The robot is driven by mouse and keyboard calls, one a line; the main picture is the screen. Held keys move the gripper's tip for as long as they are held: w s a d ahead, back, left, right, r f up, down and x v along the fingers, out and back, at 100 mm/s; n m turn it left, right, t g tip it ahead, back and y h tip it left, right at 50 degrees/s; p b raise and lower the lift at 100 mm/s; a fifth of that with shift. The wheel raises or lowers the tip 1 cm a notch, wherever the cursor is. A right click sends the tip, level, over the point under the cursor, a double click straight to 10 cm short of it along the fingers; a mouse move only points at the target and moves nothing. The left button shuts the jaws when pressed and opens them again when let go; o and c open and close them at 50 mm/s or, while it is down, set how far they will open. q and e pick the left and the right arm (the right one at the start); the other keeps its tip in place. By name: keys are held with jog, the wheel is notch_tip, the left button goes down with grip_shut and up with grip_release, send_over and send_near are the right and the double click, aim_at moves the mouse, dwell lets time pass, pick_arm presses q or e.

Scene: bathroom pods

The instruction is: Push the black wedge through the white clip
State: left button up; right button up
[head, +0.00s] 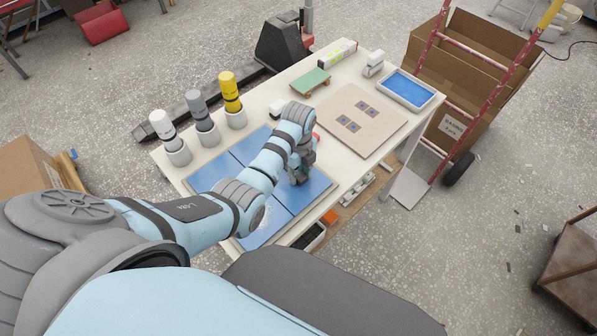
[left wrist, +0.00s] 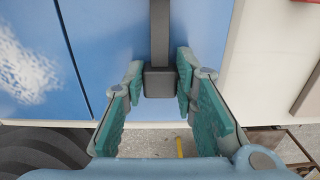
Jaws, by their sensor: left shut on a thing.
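My left gripper (head: 300,173) is over the right part of the blue tiled panel (head: 212,176) on the white table. In the left wrist view its teal fingers stand on both sides of a dark bar with a thick block end (left wrist: 160,82), which looks like the black wedge. The gripper is shut on that block. The bar's thin part runs away from me over the blue panel. I cannot make out the white clip for certain in either view. My right gripper is not in view.
White, grey and yellow bottles (head: 231,93) stand in cups along the table's left side. Farther back are a beige board (head: 372,130) with small square pieces, a green block (head: 311,80) and a white tray with a blue inside (head: 431,97). A red hand truck (head: 466,121) and cardboard box stand at right.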

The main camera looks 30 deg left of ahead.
aim_at(297, 173)
pick_arm(q)
jog(key=shift+w+a, duration=0.1)
jog(key=shift+a, duration=0.1)
jog(key=o, duration=1.1)
jog(key=o, duration=0.3)
jog(key=shift+r, duration=3)
jog(key=shift+f, duration=0.1)
